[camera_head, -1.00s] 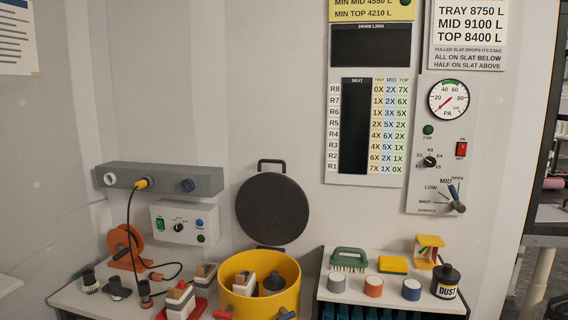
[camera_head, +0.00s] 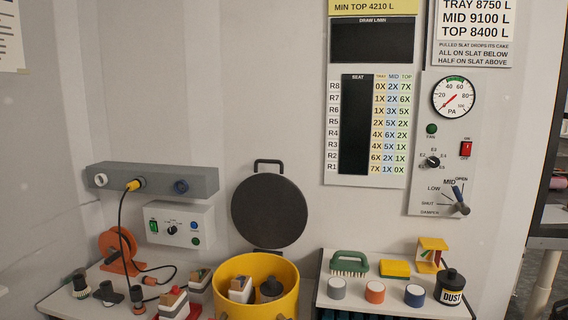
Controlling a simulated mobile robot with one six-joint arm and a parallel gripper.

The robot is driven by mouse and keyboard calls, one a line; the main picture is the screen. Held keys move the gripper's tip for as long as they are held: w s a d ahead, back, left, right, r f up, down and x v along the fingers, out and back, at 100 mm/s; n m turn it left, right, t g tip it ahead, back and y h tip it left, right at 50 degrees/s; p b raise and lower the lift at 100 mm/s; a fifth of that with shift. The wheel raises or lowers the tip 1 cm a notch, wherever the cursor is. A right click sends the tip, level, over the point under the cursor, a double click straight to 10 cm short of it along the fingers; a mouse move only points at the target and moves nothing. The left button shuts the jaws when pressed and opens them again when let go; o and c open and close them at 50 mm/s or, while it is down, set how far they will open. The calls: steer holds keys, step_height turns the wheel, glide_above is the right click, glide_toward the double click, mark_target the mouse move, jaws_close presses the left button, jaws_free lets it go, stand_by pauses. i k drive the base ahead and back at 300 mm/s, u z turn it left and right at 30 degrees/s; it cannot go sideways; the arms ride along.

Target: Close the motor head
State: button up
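A dark round lid-like head (camera_head: 269,211) with a handle on top stands upright, swung open, behind a yellow drum (camera_head: 288,271). I take it to be the motor head. Its lower edge meets a dark hinge piece at the drum's back rim. The drum's mouth is open, and a pale block with a grey top (camera_head: 241,288) and a dark round part (camera_head: 271,287) show inside. The drum's lower part is cut off by the picture's bottom edge. My gripper is not in view.
On the right shelf are a green brush (camera_head: 349,262), round pots (camera_head: 375,292) and a black dust bottle (camera_head: 451,288). A damper panel (camera_head: 449,140) hangs above.

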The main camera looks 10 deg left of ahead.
mark_target(269, 211)
steer(key=z, duration=0.1)
steer(key=k, duration=1.3)
steer(key=u, duration=0.85)
steer(key=i, duration=1)
steer(key=z, duration=0.05)
